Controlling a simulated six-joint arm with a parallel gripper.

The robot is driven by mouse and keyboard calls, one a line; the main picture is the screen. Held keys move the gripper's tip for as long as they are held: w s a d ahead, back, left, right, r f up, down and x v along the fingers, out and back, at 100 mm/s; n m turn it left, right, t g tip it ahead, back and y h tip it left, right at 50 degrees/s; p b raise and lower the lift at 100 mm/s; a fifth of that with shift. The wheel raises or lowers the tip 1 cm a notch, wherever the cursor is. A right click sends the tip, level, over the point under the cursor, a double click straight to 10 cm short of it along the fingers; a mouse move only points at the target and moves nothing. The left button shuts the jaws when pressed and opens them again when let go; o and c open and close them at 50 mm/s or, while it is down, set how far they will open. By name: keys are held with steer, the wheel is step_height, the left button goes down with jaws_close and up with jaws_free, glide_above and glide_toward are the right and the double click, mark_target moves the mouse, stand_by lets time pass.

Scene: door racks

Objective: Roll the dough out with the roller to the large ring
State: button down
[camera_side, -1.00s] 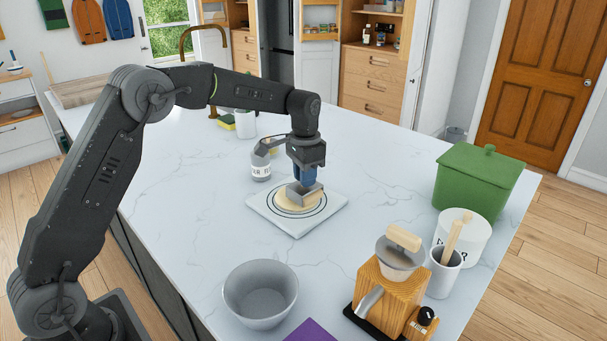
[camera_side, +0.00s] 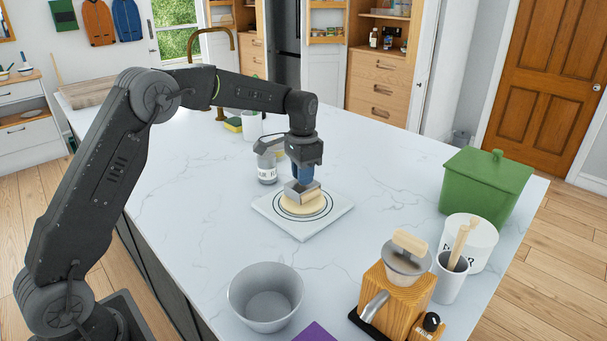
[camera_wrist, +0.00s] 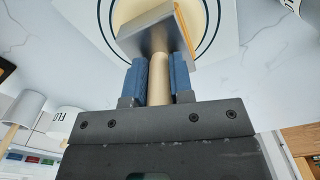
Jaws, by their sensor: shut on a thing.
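The pale round dough (camera_side: 301,208) lies flat on a white square board (camera_side: 330,222) printed with dark rings. The large ring runs around the dough, with a band of bare board between them at the front. It also shows around the dough in the wrist view (camera_wrist: 124,10). The roller (camera_side: 304,192), with its grey metal frame (camera_wrist: 150,38), is over the dough; whether it touches is hard to tell. My gripper (camera_side: 304,174) points down with its blue fingers shut on the roller's pale handle (camera_wrist: 158,80). The dough's far side is partly hidden by the roller.
A grey bowl (camera_side: 265,298) is at the front, a wooden dispenser (camera_side: 398,295) at front right. A white canister (camera_side: 478,240) and green bin (camera_side: 486,184) stand right. The counter around the board is mostly clear.

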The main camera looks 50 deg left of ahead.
steer(key=shift+a+f, duration=0.2)
steer(key=shift+a, duration=1.15)
steer(key=shift+d, duration=0.1)
steer(key=shift+d, duration=0.65)
steer(key=shift+d, duration=0.15)
steer(key=shift+d, duration=0.55)
steer(key=shift+r, duration=0.15)
steer(key=shift+r, duration=3)
